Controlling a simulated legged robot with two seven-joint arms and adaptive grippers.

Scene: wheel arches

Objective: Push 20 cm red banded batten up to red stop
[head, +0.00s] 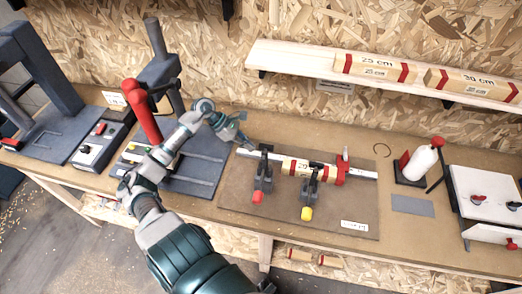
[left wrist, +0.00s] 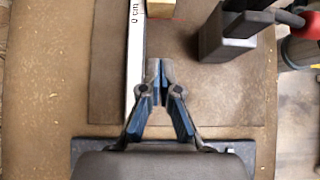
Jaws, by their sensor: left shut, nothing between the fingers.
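The 20 cm red banded batten (head: 297,166) lies along a pale measuring rail (head: 362,174) on a brown board. The red stop (head: 342,172) stands on the rail at the batten's right; I cannot tell whether they touch. My left gripper (head: 246,146) is at the rail's left end, apart from the batten. In the left wrist view, my left gripper (left wrist: 161,68) is shut and empty beside the rail (left wrist: 135,60), which is marked 0 cm. The batten's pale end (left wrist: 161,8) shows ahead at the top edge. My right gripper is not in view.
Clamps with a red knob (head: 257,197) and a yellow knob (head: 306,213) stand in front of the batten, partly hiding it. Spare battens (head: 374,68) lie on a wall shelf. A white bottle (head: 419,162) stands to the right. The board's front is clear.

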